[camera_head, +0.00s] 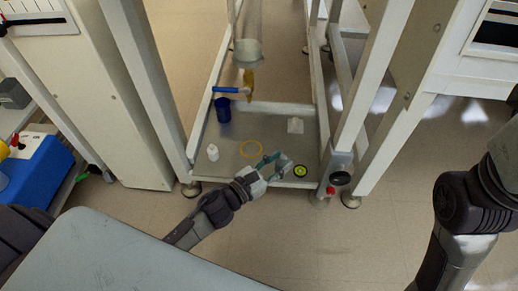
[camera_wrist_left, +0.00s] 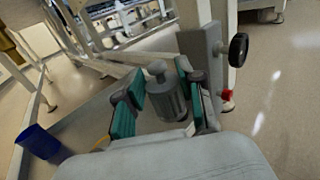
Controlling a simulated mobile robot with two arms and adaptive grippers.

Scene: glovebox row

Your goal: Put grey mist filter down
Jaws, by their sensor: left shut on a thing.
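The grey mist filter (camera_wrist_left: 167,98) is a grey cylinder with a narrower knob on top. It sits between the teal pads of my left gripper (camera_wrist_left: 162,100) in the left wrist view. In the head view my left gripper (camera_head: 272,165) is shut on it, over the front part of the low grey shelf (camera_head: 235,140) inside the white frame. The filter (camera_head: 284,167) is partly hidden by the fingers there. I cannot tell whether its base touches the shelf. My right arm shows at the right edge, but its gripper is out of view.
A yellow-green disc (camera_head: 300,171) lies just right of the gripper. A yellow ring (camera_head: 250,149), a small white bottle (camera_head: 212,153), a blue cup (camera_head: 222,110) and a white piece (camera_head: 295,125) are also on the shelf. A frame post (camera_head: 358,100) stands at the right.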

